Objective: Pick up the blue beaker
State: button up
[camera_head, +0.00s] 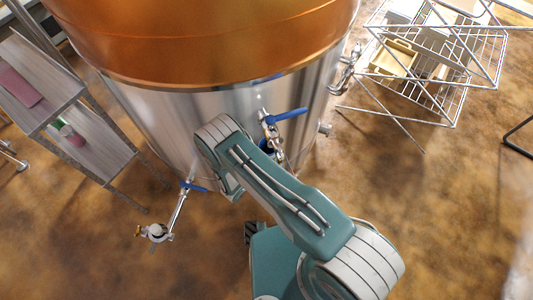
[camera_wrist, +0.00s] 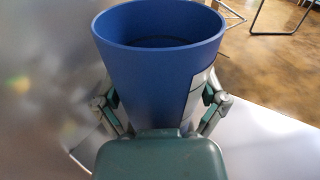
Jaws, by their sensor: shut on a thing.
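The blue beaker (camera_wrist: 145,70) fills the middle of the wrist view, with its round open mouth toward the top and a pale label on its right side. My gripper (camera_wrist: 160,108) is shut on the beaker, with one finger on each side of it. The beaker's lower part is hidden behind my gripper's palm. In the camera_head view my arm hides the gripper. A small dark blue patch beside my arm there may be part of the beaker, but I cannot tell.
A large metal tank (camera_head: 190,112) with a copper-coloured top stands close in front of my arm. Blue-handled taps (camera_head: 287,115) stick out from it. A grey shelf (camera_head: 35,85) stands at the left and a wire rack (camera_head: 430,75) at the upper right. The brown floor at the right is mostly clear.

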aim_at(268, 149)
jog(key=shift+d, duration=0.2)
jog(key=shift+r, duration=0.6)
jog(key=shift+s+a+r, duration=0.2)
jog(key=shift+a+r, duration=0.05)
jog(key=shift+r, duration=0.35)
jog(key=shift+s+a+r, duration=0.2)
jog(key=shift+r, duration=0.35)
jog(key=v, duration=1.6)
jog(key=shift+s+a, duration=0.25)
jog(key=shift+s, duration=0.1)
